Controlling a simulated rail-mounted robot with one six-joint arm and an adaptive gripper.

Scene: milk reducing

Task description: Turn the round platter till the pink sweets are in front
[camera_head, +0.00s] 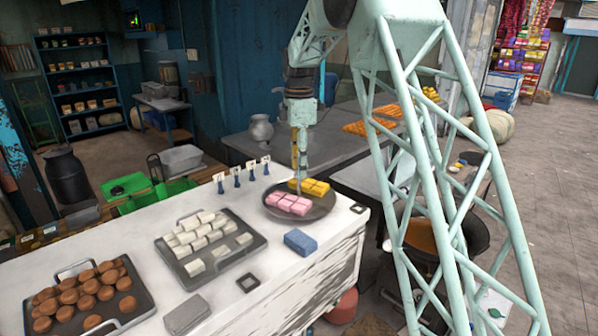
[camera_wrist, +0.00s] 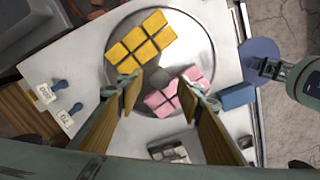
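The round dark platter (camera_head: 325,207) sits near the right end of the white counter; in the wrist view its grey surface (camera_wrist: 197,50) shows from above. Pink sweets (camera_head: 287,204) lie together on the side nearer the head camera, and yellow sweets (camera_head: 309,187) lie behind them. The wrist view shows the yellow sweets (camera_wrist: 141,41) at upper left and the pink sweets (camera_wrist: 170,96) at lower right, partly hidden by a finger. My gripper (camera_wrist: 162,84) is open over the platter, its fingers apart around a grey spot at its middle. I cannot tell whether the fingertips touch anything.
A blue block (camera_head: 300,242) lies on the counter in front of the platter. A tray of white sweets (camera_head: 206,240) and a tray of brown sweets (camera_head: 84,295) stand to the left. Several small tag holders (camera_head: 237,178) stand behind. The counter's edge is close on the platter's right.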

